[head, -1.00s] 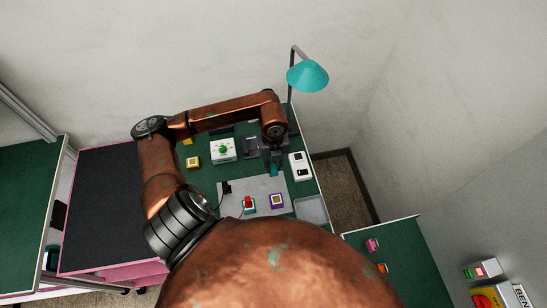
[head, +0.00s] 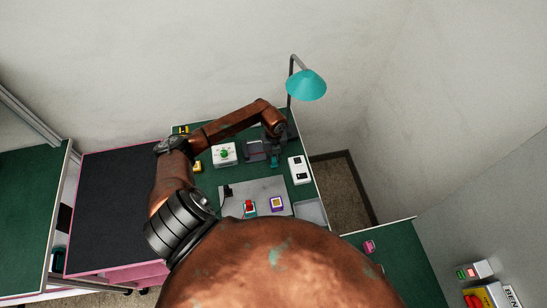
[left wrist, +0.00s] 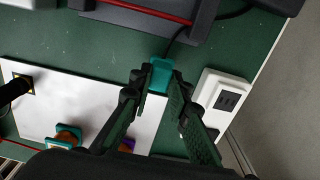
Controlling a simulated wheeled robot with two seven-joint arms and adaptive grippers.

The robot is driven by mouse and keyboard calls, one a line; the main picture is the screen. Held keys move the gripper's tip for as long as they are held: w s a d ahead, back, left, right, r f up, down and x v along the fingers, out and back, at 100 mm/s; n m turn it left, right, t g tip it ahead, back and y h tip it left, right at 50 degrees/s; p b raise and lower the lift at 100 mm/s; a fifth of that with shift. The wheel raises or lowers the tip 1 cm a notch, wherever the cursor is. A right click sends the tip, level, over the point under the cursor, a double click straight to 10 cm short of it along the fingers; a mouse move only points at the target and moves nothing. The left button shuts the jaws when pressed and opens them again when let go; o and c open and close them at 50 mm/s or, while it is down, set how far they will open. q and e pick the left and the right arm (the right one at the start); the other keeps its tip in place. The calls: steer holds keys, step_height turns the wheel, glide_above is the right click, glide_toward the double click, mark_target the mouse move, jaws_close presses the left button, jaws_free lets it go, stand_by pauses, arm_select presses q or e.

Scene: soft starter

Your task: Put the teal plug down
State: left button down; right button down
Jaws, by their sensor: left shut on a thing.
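The teal plug (left wrist: 160,75) is between the fingertips of my left gripper (left wrist: 156,88) in the left wrist view. The gripper is shut on it, and a thin dark cable runs from its far end. In the head view the left gripper (head: 274,152) is over the green bench, between the dark grey device (head: 255,151) and the white socket box (head: 299,170). The plug shows there as a small teal patch (head: 274,162). I cannot tell whether it touches the bench. My right gripper is not in view.
A pale plate (left wrist: 85,105) lies on the near side, with a red-topped teal piece (head: 249,207) and a purple-yellow piece (head: 277,203). A white box with a green knob (head: 224,153) stands left. A teal lamp (head: 306,85) rises behind. Green bench shows around the plug.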

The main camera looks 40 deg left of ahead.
arm_select(q)
steer(key=shift+f, duration=0.2)
steer(key=shift+f, duration=0.1)
steer(key=shift+f+b, duration=0.5)
steer(key=c, duration=1.8)
jaws_free()
